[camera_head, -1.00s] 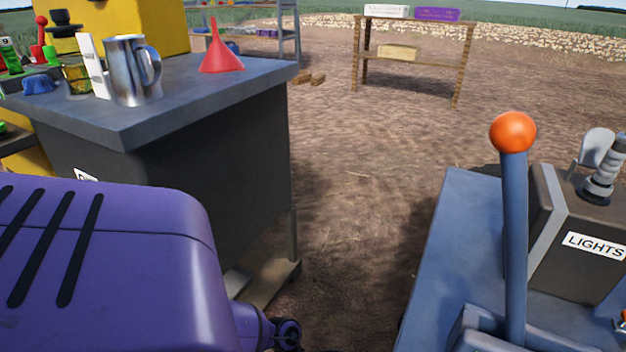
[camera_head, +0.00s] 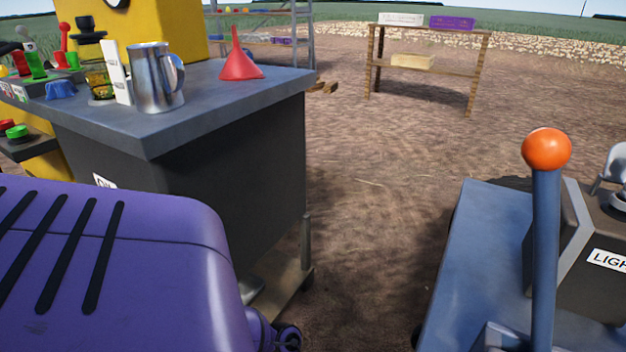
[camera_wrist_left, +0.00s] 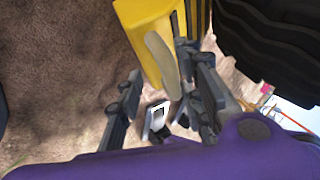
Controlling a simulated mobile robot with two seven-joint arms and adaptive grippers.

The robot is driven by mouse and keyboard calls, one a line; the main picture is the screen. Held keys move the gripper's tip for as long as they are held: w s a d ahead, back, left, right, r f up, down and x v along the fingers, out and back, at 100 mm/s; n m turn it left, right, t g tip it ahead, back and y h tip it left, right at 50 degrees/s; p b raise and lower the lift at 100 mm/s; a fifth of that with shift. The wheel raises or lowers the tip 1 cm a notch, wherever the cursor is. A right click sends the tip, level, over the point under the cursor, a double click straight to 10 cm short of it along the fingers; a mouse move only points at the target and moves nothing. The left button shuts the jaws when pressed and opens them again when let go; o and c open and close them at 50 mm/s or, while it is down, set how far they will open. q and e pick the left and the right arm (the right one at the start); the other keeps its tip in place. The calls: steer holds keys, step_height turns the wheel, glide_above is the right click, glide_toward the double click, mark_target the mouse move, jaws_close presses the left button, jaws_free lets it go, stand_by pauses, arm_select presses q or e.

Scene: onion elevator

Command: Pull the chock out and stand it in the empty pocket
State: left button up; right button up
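In the left wrist view a yellow block (camera_wrist_left: 148,45), which looks like the chock, is close to a large black ribbed tyre (camera_wrist_left: 270,45). A pale grey rounded strip (camera_wrist_left: 160,62) shows against its near side. I cannot tell whether the block touches the tyre. My left gripper (camera_wrist_left: 165,95) has its two dark fingers apart, with the block ahead of and partly behind the right finger. Nothing is clearly held between the fingers. A small white-and-grey part (camera_wrist_left: 157,117) shows between them. I see no pocket that I can identify. My right gripper is out of view.
In the head view a grey-topped bench (camera_head: 200,100) with a metal jug (camera_head: 155,80) and a red funnel (camera_head: 240,58) stands left. A blue surface with an orange-knobbed lever (camera_head: 546,150) is at right. Bare dirt lies between, with a wooden rack (camera_head: 425,65) behind.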

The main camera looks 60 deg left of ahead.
arm_select(q)
steer(key=shift+s+d, duration=0.1)
steer(key=shift+d, duration=0.05)
steer(key=shift+v, duration=3.7)
